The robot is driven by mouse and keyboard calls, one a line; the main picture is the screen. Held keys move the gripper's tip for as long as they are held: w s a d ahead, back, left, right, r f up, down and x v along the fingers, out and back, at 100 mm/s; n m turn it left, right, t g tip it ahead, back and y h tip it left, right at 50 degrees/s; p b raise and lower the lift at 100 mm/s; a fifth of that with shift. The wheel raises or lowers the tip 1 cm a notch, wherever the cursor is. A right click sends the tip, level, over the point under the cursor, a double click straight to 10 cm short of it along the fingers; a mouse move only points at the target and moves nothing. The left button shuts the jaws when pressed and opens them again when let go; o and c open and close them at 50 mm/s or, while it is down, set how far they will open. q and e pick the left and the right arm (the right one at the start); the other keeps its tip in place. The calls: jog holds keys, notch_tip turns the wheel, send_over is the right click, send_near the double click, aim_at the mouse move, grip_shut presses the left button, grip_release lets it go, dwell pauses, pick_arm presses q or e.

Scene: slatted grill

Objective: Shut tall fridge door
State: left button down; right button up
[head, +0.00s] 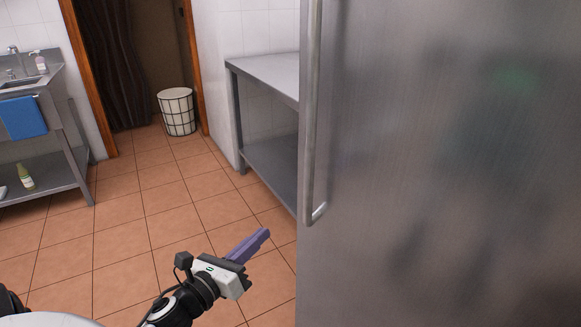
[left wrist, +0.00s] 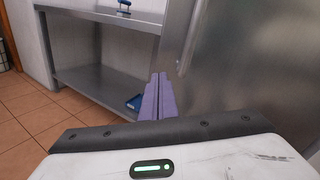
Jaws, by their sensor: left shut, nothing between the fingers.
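The tall fridge door (head: 440,170) is a brushed steel panel filling the right of the head view. Its long vertical handle (head: 312,110) runs along the left edge of the panel. The door panel also shows at the right of the left wrist view (left wrist: 250,65). I cannot tell how far the door stands from its frame, which is hidden. My left gripper (head: 264,234) has purple fingers, which are shut and empty. It is low, left of the door's lower left edge and apart from the handle. The fingers also show in the left wrist view (left wrist: 158,78). My right gripper is not in view.
A steel table with a lower shelf (head: 268,78) stands behind and left of the door. A blue item (left wrist: 134,102) lies on its lower shelf. A sink bench (head: 50,185) with a blue towel (head: 23,117) is at left, and a basket (head: 177,112) by the doorway. The tiled floor between is clear.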

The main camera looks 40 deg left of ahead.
pick_arm(q)
notch_tip(320, 180, up, 3)
jog(key=a+m+p, duration=0.1)
jog(key=m, duration=0.3)
jog(key=p, duration=0.2)
send_near(299, 190)
jog(key=shift+h, duration=0.4)
jog(key=w, duration=0.6)
jog(key=shift+w+a, duration=0.25)
jog(key=shift+a, duration=0.1)
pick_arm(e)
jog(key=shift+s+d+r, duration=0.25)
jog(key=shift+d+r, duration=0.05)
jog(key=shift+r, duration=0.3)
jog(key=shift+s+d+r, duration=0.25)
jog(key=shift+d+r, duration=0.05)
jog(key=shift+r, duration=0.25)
